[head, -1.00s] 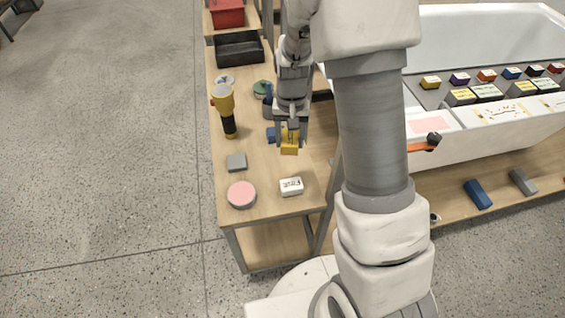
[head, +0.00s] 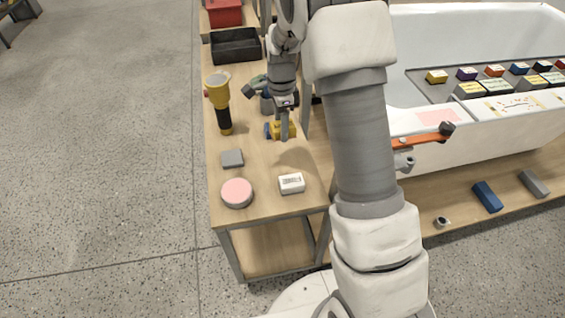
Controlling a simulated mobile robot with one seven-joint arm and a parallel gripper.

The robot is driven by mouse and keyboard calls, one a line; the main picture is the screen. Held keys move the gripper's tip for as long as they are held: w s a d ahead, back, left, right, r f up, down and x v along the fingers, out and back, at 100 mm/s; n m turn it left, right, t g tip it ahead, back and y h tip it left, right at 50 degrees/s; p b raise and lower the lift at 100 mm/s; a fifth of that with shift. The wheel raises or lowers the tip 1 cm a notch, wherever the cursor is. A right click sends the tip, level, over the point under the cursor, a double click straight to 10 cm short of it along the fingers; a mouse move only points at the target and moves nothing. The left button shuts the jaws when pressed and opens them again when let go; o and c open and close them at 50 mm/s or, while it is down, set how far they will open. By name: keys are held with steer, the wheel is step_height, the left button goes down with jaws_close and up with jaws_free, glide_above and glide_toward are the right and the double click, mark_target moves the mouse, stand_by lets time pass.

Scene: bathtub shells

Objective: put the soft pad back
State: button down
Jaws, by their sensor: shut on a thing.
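My gripper (head: 284,132) is over the right part of the wooden bench in the head view, pointing down. It is shut on a small yellow block (head: 291,129), partly hidden by the fingers. A blue piece (head: 268,131) shows just left of the fingers; I cannot tell if it is joined to the block. A round pink-topped pad (head: 237,192) lies flat near the bench's front left corner. I cannot tell by look which is the soft pad.
A white bathtub (head: 480,25) with coloured blocks stands right, behind my arm. An orange-handled tool (head: 420,140) projects from its near side.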

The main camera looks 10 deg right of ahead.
mark_target(281, 159)
steer(key=shift+w+f, duration=0.15)
steer(key=shift+m, duration=0.3)
step_height(281, 159, down, 10)
steer(key=b, duration=0.2)
steer(key=shift+b, duration=0.3)
steer(key=shift+c, duration=1)
jaws_free()
steer(key=shift+f, duration=0.1)
